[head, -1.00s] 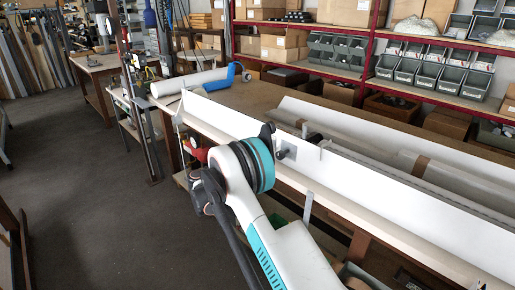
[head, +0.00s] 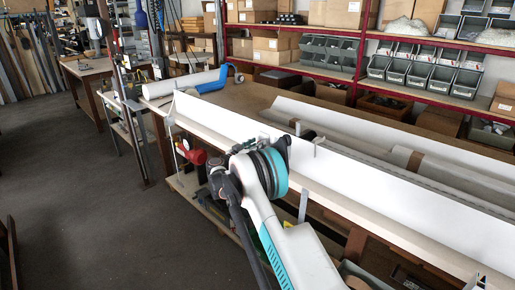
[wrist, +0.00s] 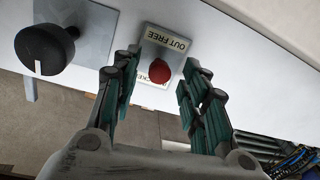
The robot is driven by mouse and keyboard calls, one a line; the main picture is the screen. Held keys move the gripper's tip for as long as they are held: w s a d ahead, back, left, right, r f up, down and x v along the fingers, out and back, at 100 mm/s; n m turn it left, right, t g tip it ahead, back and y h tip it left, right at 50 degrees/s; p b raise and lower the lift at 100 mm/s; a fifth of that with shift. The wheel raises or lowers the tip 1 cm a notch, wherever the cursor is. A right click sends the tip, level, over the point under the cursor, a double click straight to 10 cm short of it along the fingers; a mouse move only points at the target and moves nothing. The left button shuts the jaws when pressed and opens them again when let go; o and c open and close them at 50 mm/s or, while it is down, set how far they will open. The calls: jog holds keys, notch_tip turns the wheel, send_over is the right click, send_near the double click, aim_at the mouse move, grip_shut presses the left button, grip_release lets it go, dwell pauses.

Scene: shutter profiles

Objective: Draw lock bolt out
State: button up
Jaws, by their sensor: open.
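The lock bolt shows in the wrist view as a round red knob (wrist: 159,71) on a small plate (wrist: 163,43) labelled "OUT FREE". A second label below the knob is mostly covered. The plate sits on a long white profile (head: 345,165), which lies along the workbench in the head view. My gripper (wrist: 162,60) is open, with one finger on each side of the red knob. The knob lies between the fingers in the picture; I cannot tell whether either touches it. In the head view my arm hides the lock bolt.
A black knob (wrist: 45,49) on a grey plate (wrist: 92,25) sits left of the gripper in the wrist view. The workbench (head: 262,98) carries another long profile behind the white one. Shelves with grey bins (head: 420,75) stand at the back. Floor (head: 80,190) at left is clear.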

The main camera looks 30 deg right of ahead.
jog(key=shift+w+d, duration=0.2)
jog(key=shift+d, duration=0.3)
grip_shut()
jog(key=shift+v, duration=1.25)
jog(key=shift+w, duration=0.15)
grip_release()
jog(key=shift+a, duration=0.15)
jog(key=v, duration=1.2)
